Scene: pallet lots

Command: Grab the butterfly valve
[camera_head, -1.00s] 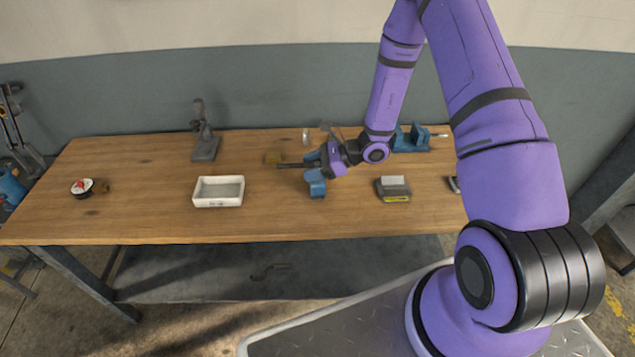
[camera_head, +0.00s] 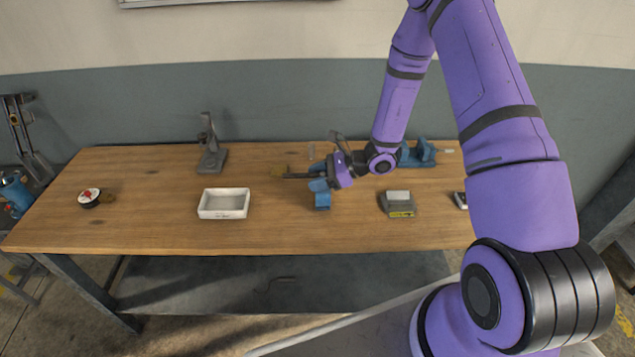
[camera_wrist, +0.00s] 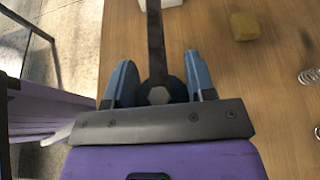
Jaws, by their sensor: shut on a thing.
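The butterfly valve (camera_wrist: 157,94) shows in the wrist view as a dark round hub with a hexagonal centre and a long black lever running away from me. In the head view its lever (camera_head: 298,175) points left over the wooden bench. My gripper (camera_wrist: 160,88) is shut on it, with one blue finger on each side of the hub. In the head view my gripper (camera_head: 319,178) is over the middle of the bench. The lower part of the valve is hidden, and I cannot tell whether it touches the bench.
On the bench (camera_head: 150,225), a white tray (camera_head: 224,214) stands left of my gripper, and a yellowish block (camera_wrist: 245,26) lies near the lever tip. A grey-yellow box (camera_head: 398,204) and a blue vise (camera_head: 420,154) are to the right. The front left is clear.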

